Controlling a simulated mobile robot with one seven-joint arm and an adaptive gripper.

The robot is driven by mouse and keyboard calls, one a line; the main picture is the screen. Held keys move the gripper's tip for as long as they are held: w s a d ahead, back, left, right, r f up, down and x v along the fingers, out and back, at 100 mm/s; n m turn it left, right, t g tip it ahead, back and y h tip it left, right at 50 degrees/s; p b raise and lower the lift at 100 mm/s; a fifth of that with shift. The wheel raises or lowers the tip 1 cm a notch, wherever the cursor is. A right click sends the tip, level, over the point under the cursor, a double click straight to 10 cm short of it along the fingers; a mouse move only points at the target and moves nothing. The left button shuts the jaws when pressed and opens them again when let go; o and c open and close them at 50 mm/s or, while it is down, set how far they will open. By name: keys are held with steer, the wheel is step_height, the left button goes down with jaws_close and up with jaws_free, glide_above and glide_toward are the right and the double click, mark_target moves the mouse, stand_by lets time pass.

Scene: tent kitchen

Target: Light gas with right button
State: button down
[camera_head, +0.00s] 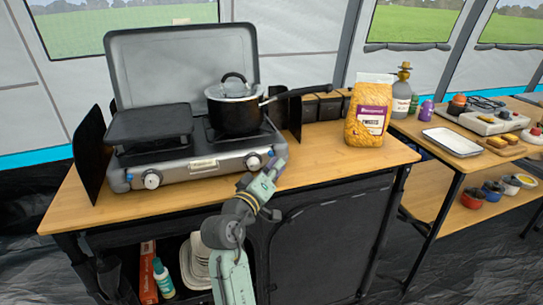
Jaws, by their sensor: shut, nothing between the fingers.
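The camping gas stove (203,168) stands on the wooden kitchen counter, with its lid raised behind it. It has a left knob (152,179) and a right knob (253,161) on its front panel. A black pot (233,113) with a lid sits over the right burner, and a dark griddle (149,122) lies over the left one. No flame is visible under the pot. My gripper (277,166) is shut and empty, just right of the right knob near the stove's front right corner. I cannot tell whether it touches the knob.
A pasta bag (369,112) stands on the counter (330,155) to the right. The pot handle sticks out to the right, above dark boxes. Black windshield panels (91,152) flank the stove. Shelves below hold bottles and plates. A side table (430,132) with a tray stands at right.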

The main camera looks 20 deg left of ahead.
steer(key=shift+w, duration=0.1)
stand_by(0.5)
steer(key=shift+w+a, duration=0.25)
steer(key=shift+w+a, duration=0.25)
steer(key=shift+w, duration=0.1)
stand_by(0.7)
steer(key=shift+s, duration=0.1)
steer(key=shift+s+d, duration=0.45)
steer(key=shift+s, duration=0.15)
steer(key=shift+d, duration=0.1)
steer(key=s+d, duration=0.1)
steer(key=s, duration=0.1)
steer(key=s+d, duration=0.1)
steer(key=s, duration=0.1)
steer(key=shift+d, duration=0.35)
stand_by(0.5)
